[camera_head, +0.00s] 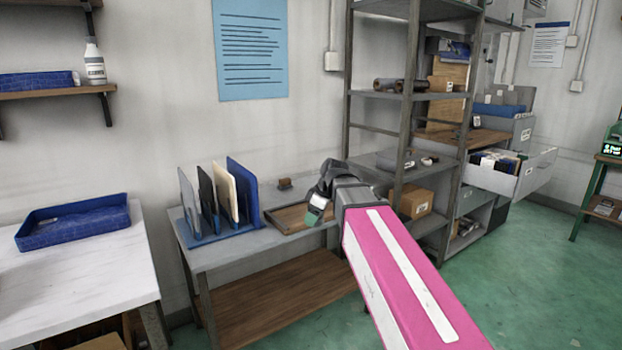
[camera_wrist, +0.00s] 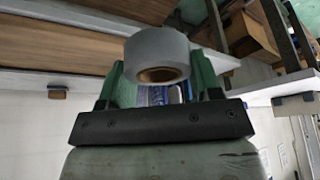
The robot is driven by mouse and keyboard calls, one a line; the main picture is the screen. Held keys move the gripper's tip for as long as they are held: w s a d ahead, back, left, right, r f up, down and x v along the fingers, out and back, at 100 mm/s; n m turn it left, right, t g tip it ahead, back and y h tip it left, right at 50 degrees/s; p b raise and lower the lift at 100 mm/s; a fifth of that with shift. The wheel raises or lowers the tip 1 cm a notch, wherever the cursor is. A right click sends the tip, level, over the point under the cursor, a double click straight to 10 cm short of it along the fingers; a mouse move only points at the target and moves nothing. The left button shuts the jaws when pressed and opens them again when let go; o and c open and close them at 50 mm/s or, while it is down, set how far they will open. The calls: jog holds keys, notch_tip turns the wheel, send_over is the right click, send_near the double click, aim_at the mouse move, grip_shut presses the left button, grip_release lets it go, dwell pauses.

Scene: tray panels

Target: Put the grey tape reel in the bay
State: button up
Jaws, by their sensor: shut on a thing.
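A grey tape reel (camera_wrist: 157,50) with a brown core shows close up in the wrist view. It sits between the green fingers of my gripper (camera_wrist: 160,78), which is shut on it. In the head view my gripper (camera_head: 317,210) is above the right part of the grey table, near a shallow brown tray (camera_head: 285,219); the reel is hard to make out there. A blue rack (camera_head: 212,237) with several upright panels stands left of the tray. No label shows which place is the bay; the dividers between the panels are partly hidden.
A small brown block (camera_head: 285,184) is at the table's back edge. A metal shelf unit (camera_head: 408,120) stands close on the right, with a cardboard box (camera_head: 415,203) low down. A blue bin (camera_head: 75,226) is on the white table at left. An open drawer (camera_head: 533,172) juts out at far right.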

jog(key=w+d+f+m+t+h, duration=0.2)
jog(key=w+d+f+m, duration=0.1)
jog(key=d+m, duration=0.5)
jog(key=w+d+f+m+t+h, duration=0.1)
jog(key=w+d+f+m+h, duration=0.2)
jog(key=d+m, duration=0.5)
jog(key=s+d+r+n, duration=0.1)
jog(key=s+d+r, duration=0.1)
jog(key=s, duration=0.5)
jog(key=shift+s+r+n+y, duration=0.3)
jog(key=shift+s+r+y, duration=0.1)
jog(key=shift+r, duration=0.2)
jog(key=shift+d, duration=0.1)
jog(key=w+a+r+n, duration=0.1)
jog(key=w+a+r, duration=0.1)
jog(key=w+a, duration=0.5)
jog(key=w+a+r+y, duration=0.1)
jog(key=w+a+r, duration=0.1)
jog(key=a, duration=0.8)
jog(key=w+a+r+n, duration=0.1)
jog(key=w+a+r, duration=0.1)
jog(key=w+a, duration=0.5)
jog(key=w+d+f, duration=0.2)
jog(key=d+f, duration=0.1)
jog(key=w+d+f, duration=0.3)
jog(key=shift+w+d+f, duration=0.15)
jog(key=shift+w+f, duration=0.05)
jog(key=shift+d+f, duration=0.1)
jog(key=shift+f, duration=2)
